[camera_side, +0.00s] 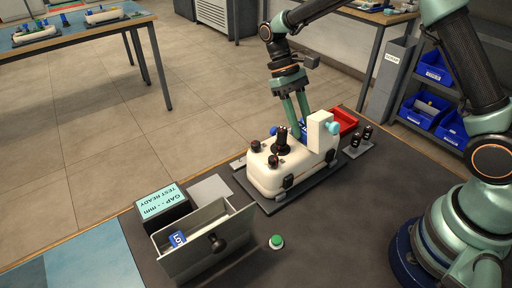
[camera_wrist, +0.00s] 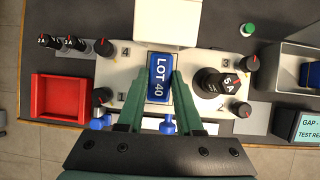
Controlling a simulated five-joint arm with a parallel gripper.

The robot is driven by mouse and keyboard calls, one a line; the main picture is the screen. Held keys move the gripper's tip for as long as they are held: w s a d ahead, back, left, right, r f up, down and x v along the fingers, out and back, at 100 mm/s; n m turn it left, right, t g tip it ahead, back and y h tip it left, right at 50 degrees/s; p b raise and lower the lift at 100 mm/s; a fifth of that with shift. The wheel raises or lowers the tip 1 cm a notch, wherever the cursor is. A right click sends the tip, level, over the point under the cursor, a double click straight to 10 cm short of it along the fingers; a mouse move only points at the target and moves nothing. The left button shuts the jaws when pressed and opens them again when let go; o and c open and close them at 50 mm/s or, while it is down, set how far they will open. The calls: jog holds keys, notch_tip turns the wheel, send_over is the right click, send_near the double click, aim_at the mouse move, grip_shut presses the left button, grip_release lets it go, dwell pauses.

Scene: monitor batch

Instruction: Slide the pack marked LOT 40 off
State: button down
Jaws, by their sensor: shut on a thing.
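The blue pack marked LOT 40 (camera_wrist: 159,90) lies on the white monitor case (camera_wrist: 125,65), in the middle of its top. My gripper (camera_wrist: 159,73) is shut on the pack, with one green finger along each long side. In the side view my gripper (camera_side: 298,122) reaches down to the case (camera_side: 272,177), and the pack (camera_side: 303,129) is mostly hidden by fingers and a white block (camera_side: 320,132). I cannot tell whether the pack is raised off the case.
Several dark knobs and a larger dial marked 5A (camera_wrist: 211,82) stand around the pack. A red tray (camera_side: 343,122) is behind the case. A grey open bin (camera_side: 205,250) holds another blue pack (camera_side: 177,239). A green button (camera_side: 277,241) and a display (camera_side: 160,200) stand nearby.

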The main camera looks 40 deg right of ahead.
jog(key=shift+r, duration=0.15)
jog(key=shift+r, duration=2.65)
jog(key=shift+w+r, duration=0.1)
